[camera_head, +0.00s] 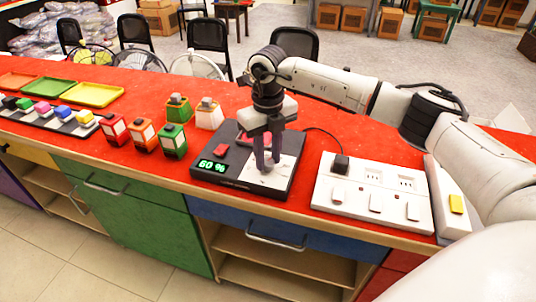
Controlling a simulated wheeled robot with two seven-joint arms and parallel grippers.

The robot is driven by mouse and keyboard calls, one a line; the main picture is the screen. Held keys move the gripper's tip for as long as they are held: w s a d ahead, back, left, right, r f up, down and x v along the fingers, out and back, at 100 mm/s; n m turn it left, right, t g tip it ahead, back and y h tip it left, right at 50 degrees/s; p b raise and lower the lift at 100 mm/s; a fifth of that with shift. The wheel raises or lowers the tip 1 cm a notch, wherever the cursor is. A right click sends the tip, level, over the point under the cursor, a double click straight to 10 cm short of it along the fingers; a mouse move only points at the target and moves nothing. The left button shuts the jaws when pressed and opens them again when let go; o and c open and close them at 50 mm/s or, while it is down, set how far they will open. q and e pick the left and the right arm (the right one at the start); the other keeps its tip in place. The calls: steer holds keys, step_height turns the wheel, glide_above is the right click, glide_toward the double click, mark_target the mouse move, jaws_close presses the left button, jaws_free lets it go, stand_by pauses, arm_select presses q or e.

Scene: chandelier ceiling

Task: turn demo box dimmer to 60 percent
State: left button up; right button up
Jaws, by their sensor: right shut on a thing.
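The black demo box (225,183) lies on the red counter, and its green display (213,165) reads 60 %. A red rocker switch (221,150) is on its top, left of a pale plate (287,172). My right gripper (268,168) points straight down over that plate, its fingers shut on the dimmer knob, which they mostly hide. My left gripper does not show in the head view.
A white socket strip (372,194) with a black plug (340,164) lies right of the box. Small red, orange and green blocks (143,133) stand to its left. Coloured trays (94,94) lie at the far left. Chairs (209,36) stand behind the red counter (235,97).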

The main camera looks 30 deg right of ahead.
mark_target(267, 161)
steer(key=shift+r+m, duration=0.1)
steer(key=shift+m, duration=0.2)
steer(key=o, duration=1.1)
steer(key=shift+c, duration=0.2)
step_height(267, 161, up, 10)
steer(key=b, duration=0.1)
steer(key=shift+r, duration=0.15)
